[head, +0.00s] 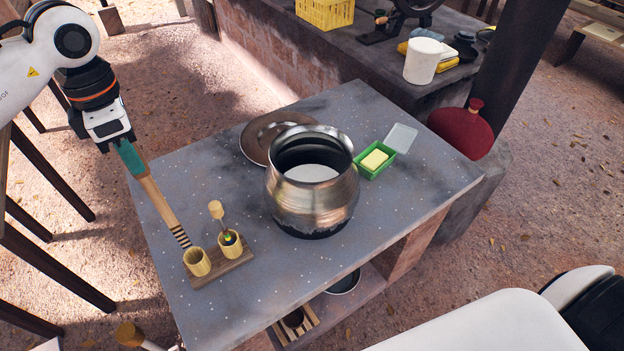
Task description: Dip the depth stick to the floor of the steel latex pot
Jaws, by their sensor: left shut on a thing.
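My left gripper (118,143) is shut on the depth stick (158,200) at its green upper end. The stick is light wood with dark bands near its lower end, and it hangs tilted down to the right. Its lower tip is at the back rim of the left cup of a wooden holder (235,262); I cannot tell whether it is touching. The steel latex pot (310,200) stands upright on the grey table, right of the stick, with white latex inside. Its floor is hidden. My right gripper is not in view.
The holder's right cup holds a short round-headed tool (217,212). A round metal lid (262,138) lies behind the pot. A green box (371,170) with a yellow block is to its right.

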